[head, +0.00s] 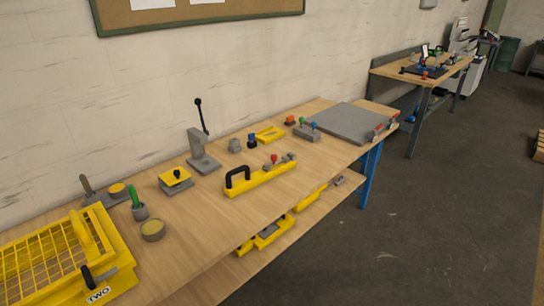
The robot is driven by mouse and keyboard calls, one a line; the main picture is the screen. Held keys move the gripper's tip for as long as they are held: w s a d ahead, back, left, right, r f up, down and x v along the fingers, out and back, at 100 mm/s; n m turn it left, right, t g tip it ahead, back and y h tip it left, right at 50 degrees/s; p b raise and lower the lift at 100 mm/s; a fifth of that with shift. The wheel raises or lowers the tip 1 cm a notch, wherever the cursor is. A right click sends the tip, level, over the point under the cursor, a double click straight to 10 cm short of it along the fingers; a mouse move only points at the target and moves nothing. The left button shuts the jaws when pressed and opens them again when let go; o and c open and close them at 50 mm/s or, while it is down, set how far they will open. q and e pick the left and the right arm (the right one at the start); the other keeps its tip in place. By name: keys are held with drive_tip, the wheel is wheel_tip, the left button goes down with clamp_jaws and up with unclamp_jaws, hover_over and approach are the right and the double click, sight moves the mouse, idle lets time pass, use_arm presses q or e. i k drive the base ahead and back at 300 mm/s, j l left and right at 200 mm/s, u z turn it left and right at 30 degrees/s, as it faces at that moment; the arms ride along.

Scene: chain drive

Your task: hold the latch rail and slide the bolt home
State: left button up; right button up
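A yellow rail (258,181), which looks like the latch rail, lies on the wooden workbench near its front edge. Neither of my grippers is in view, and nothing touches the rail.
A yellow mesh guard (45,262) fills the bench's left end. A grey lever press (203,160), a tin (153,231) and a green-handled tool in a cup (139,209) stand left of the rail. A grey plate (345,122) lies to the right. Bare wood surrounds the rail.

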sight(274, 156)
drive_tip(key=u, duration=0.55)
drive_tip(key=i+l+u, duration=0.45)
drive_tip(key=l, duration=0.2)
drive_tip(key=l+u, duration=0.25)
drive_tip(key=i+l, duration=0.15)
drive_tip(key=l, duration=0.4)
drive_tip(key=i+l+u, duration=0.15)
drive_tip(key=l, duration=0.4)
drive_tip(key=i+l, duration=0.1)
drive_tip(key=l, duration=0.5)
drive_tip(key=i+l+u, duration=0.1)
drive_tip(key=l, duration=0.45)
